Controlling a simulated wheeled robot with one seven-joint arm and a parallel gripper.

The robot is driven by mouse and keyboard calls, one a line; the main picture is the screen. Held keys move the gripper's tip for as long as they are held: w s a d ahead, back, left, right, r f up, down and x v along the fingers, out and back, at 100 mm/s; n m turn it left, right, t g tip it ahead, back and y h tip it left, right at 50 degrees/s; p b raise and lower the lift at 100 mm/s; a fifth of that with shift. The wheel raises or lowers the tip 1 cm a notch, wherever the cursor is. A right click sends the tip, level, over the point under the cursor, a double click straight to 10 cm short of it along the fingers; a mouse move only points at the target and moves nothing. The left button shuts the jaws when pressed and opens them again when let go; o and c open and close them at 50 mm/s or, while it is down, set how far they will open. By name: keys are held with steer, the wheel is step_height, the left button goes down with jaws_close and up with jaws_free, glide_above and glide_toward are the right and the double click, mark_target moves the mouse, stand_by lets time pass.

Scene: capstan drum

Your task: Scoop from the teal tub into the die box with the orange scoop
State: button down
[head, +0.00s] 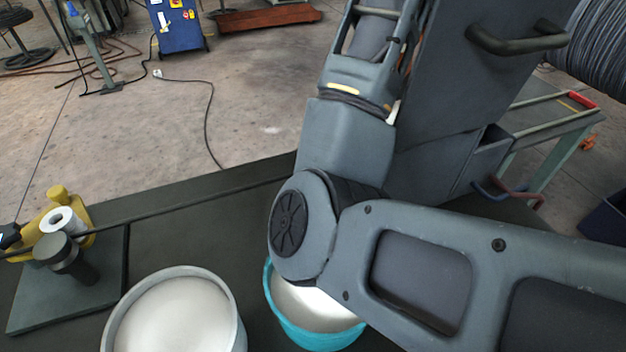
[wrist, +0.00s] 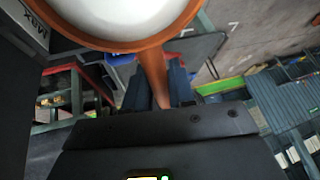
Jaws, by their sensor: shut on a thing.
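The orange scoop (wrist: 155,68) shows in the wrist view, with its handle between the dark fingers of my gripper (wrist: 156,84). My gripper is shut on this handle. The scoop's round bowl is at the top of that view, cut off by the frame edge, and holds white material. In the head view the teal tub (head: 287,325) stands on the dark bench at the lower middle, with white material in it. My arm covers its right and upper parts. My gripper and the scoop do not show in the head view.
A grey round tub (head: 236,312) with white contents stands left of the teal tub. A dark plate (head: 30,318) at the far left carries a dark knob post (head: 66,257), a white roll and a yellow part. A thin dark bar crosses the bench behind the tubs.

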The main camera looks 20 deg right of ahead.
steer(key=shift+d, duration=1.05)
steer(key=shift+s+d+r, duration=0.1)
steer(key=shift+d+r, duration=0.05)
steer(key=shift+d, duration=0.05)
steer(key=n+g+h, duration=0.1)
steer(key=g+h, duration=0.1)
steer(key=s+n+g+h, duration=0.1)
steer(key=g+h, duration=0.1)
steer(key=g, duration=0.1)
steer(key=g+h, duration=0.2)
steer(key=shift+s+d+r+n+g, duration=0.2)
steer(key=shift+s+n+g, duration=0.1)
steer(key=shift+n+g, duration=0.1)
steer(key=shift+w+a+r+n+g+h, duration=0.25)
steer(key=shift+w+a+g+h, duration=0.2)
steer(key=shift+h, duration=0.3)
steer(key=shift+w+a+r+n+g+h, duration=0.2)
steer(key=shift+w+a+n+g+h, duration=0.25)
steer(key=shift+h, duration=0.35)
steer(key=shift+w+a+r+n+g+h, duration=0.2)
steer(key=shift+w+a+g+h, duration=0.25)
steer(key=shift+h, duration=0.3)
steer(key=shift+d, duration=0.1)
